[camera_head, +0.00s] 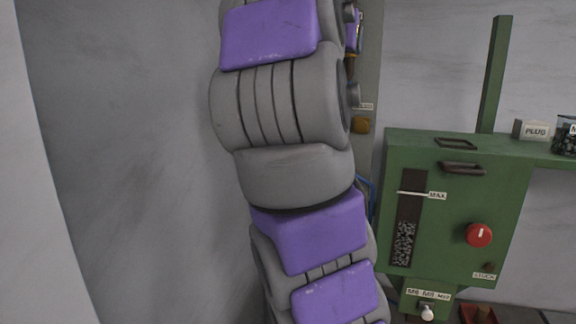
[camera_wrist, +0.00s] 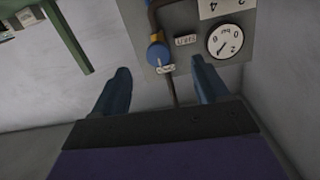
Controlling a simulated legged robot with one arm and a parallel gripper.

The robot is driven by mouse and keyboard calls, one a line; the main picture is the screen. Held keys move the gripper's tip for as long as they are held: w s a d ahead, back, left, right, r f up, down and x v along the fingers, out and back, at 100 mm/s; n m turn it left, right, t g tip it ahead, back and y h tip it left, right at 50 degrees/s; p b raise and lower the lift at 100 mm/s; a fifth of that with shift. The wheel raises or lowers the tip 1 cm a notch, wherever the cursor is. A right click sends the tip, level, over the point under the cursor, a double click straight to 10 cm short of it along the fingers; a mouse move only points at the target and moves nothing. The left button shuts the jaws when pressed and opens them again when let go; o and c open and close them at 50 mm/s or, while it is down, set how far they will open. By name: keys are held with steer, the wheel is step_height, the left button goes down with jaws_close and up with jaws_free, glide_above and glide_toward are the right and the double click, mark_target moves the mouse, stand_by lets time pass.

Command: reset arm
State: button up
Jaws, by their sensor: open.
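My gripper (camera_wrist: 160,88) shows in the wrist view with its two dark blue fingers spread wide apart. It is open, and nothing is held between the fingers. A grey panel with a blue knob (camera_wrist: 158,56) and a thin dark rod lies beyond the fingers. My grey and purple arm (camera_head: 290,180) rises through the middle of the head view. My gripper is not visible in the head view.
A green machine (camera_head: 455,210) with a red knob (camera_head: 479,235) stands right of my arm. A round dial (camera_wrist: 225,41) sits on the grey panel. Pale walls are close on the left (camera_head: 120,150). A green post (camera_head: 495,75) rises behind the machine.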

steer(key=s+d+f+n+g+y+b, duration=0.1)
steer(key=s+d+f+g, duration=0.15)
steer(key=f, duration=0.85)
steer(key=s+d+f+n+g+b, duration=0.15)
steer(key=d+f+g, duration=0.25)
steer(key=f, duration=0.7)
steer(key=s+d+f+n+g+y+b, duration=0.1)
steer(key=s+d+f+n+g, duration=0.15)
steer(key=f, duration=0.85)
steer(key=s+a+f+g+y+b, duration=0.2)
steer(key=s+f+g, duration=0.6)
steer(key=s+f, duration=2.3)
steer(key=shift+a+g+y, duration=0.4)
steer(key=shift+y, duration=0.4)
